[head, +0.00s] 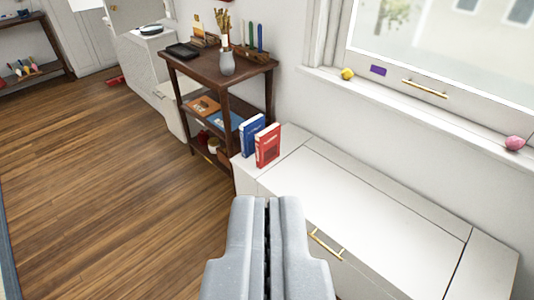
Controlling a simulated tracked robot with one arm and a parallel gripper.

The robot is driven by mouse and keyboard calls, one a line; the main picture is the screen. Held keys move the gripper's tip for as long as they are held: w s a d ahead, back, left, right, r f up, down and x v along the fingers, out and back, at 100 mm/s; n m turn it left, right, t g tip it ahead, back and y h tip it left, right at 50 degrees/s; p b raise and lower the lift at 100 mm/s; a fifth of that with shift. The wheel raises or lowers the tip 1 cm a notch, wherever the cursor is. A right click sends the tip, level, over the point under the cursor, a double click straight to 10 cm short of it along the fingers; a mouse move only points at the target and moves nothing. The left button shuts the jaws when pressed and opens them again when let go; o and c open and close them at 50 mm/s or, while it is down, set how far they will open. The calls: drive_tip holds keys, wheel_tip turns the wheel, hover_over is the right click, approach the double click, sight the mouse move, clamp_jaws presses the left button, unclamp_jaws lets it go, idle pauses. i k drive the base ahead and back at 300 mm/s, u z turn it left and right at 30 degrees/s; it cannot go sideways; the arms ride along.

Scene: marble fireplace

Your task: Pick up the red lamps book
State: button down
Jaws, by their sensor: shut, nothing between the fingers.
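A red book (267,147) stands upright at the far left end of the white bench (365,207). Its cover lettering is too small to read. A blue book (250,134) stands upright just to its left and behind it. My gripper (268,203) is shut and empty at the bottom centre of the view. It points toward the books and appears nearer to me than they are, apart from the red book.
A dark wooden shelf table (222,68) stands beyond the books, with a grey vase (227,62) on top. A window sill (400,103) runs above the bench, holding a yellow object (347,74) and a pink object (514,142). The bench top is otherwise clear. Open wooden floor (105,180) lies to the left.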

sight(268, 141)
drive_tip(key=u, duration=0.45)
drive_tip(key=i, duration=2)
drive_tip(key=z, duration=0.75)
